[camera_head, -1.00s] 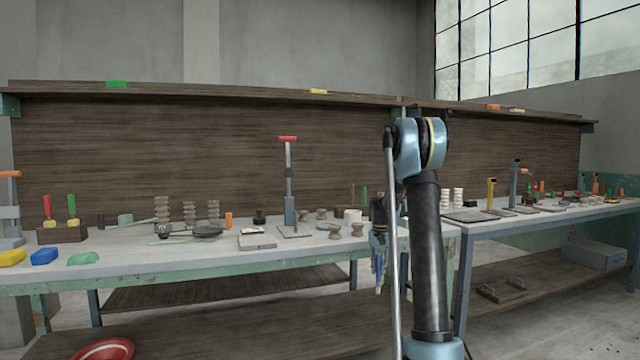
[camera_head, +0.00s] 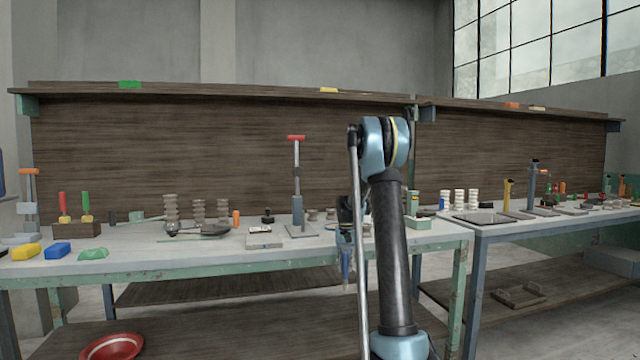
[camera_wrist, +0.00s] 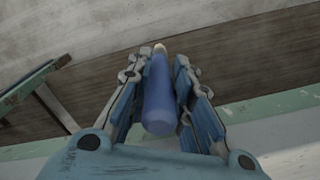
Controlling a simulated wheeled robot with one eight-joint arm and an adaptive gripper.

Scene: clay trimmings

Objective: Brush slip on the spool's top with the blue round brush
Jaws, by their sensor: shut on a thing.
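My gripper (camera_head: 346,245) hangs in front of the front edge of the left bench, left of my dark upright arm link. In the wrist view my gripper (camera_wrist: 157,72) is shut on the blue round brush (camera_wrist: 159,100). The brush's thick blue handle lies between the fingers, with a small pale end pointing away. It also shows in the head view as a blue piece (camera_head: 346,268) pointing down. Small brown clay spools (camera_head: 313,214) stand on the left bench behind my gripper. Some are partly hidden by my arm, and I cannot tell which one is the task's spool.
The left bench (camera_head: 200,254) holds stacked clay pieces (camera_head: 197,211), a red-handled press (camera_head: 297,185), a grey block (camera_head: 264,240) and yellow and blue blocks (camera_head: 57,249). A red bowl (camera_head: 112,346) is on the lower shelf.

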